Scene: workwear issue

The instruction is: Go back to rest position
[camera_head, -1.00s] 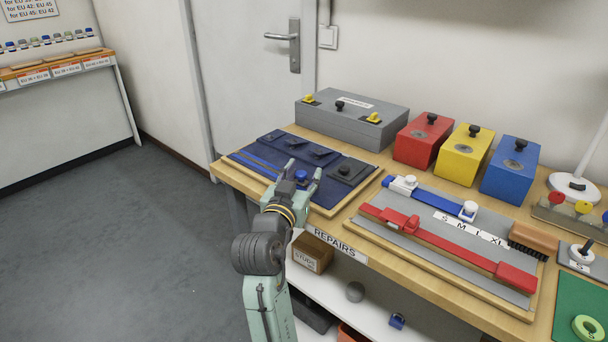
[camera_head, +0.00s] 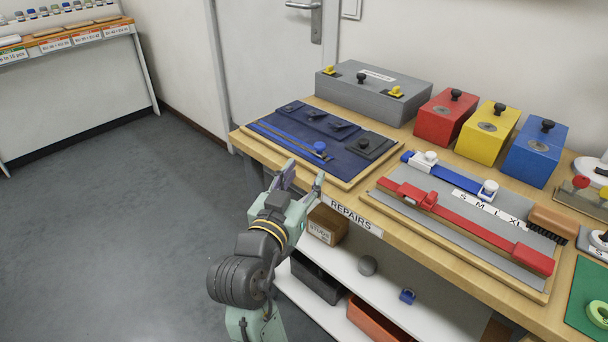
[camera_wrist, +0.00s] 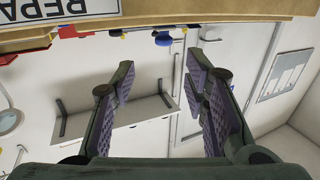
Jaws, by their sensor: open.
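My gripper (camera_head: 303,178) is open and empty. In the head view it hangs in front of the table's left front corner, off the tabletop, with my arm below it. In the wrist view its two fingers (camera_wrist: 160,90) are spread with nothing between them. The wrist view looks out upside down, with the table edge (camera_wrist: 190,22) and part of the repairs label (camera_wrist: 60,12) along the top.
The wooden repairs table (camera_head: 455,295) holds a dark blue mat (camera_head: 290,150), a grey case (camera_head: 370,95), and red (camera_head: 445,118), yellow (camera_head: 487,135) and blue (camera_head: 532,155) boxes. A shelf (camera_head: 335,290) below carries bins. The floor (camera_head: 130,240) at left is clear.

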